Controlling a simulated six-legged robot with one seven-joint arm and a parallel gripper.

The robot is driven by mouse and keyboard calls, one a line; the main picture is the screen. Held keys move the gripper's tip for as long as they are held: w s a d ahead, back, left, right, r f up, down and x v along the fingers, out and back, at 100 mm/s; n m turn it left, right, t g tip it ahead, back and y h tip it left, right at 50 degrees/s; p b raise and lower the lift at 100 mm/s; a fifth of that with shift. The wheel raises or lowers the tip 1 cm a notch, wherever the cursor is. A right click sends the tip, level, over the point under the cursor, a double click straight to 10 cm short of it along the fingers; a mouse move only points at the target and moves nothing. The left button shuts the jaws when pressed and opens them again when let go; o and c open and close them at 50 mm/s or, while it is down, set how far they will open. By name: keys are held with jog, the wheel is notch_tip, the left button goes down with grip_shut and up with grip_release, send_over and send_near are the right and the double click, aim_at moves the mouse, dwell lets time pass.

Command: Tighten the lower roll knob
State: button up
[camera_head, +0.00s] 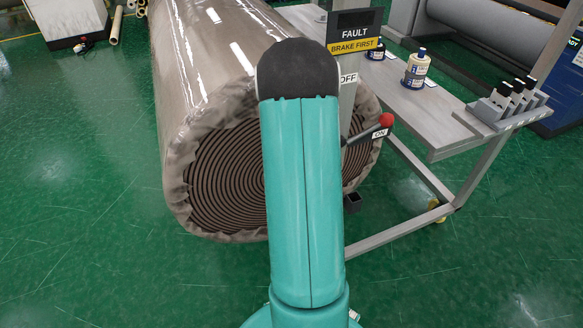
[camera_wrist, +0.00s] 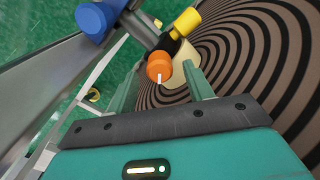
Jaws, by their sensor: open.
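In the wrist view, an orange knob (camera_wrist: 159,67) with a white mark sits near the roll's spiral end. A yellow knob (camera_wrist: 187,21) is above it to the right, and a blue knob (camera_wrist: 92,18) is at upper left. Which one is the lower roll knob is not labelled. My gripper (camera_wrist: 162,70) is open, with the orange knob showing between its fingertips; contact cannot be told. The large wrapped roll (camera_head: 205,60) stands behind my arm in the head view, where my gripper and the knobs are hidden.
A lever with a red ball (camera_head: 386,120) is at the ON label, beside a post with a "FAULT BRAKE FIRST" sign (camera_head: 355,32). A grey bench (camera_head: 425,115) at right holds bottles (camera_head: 416,68) and a rack (camera_head: 495,110).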

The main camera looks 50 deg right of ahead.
notch_tip(320, 180, up, 12)
dwell(0.3)
jog(key=shift+n, duration=0.4)
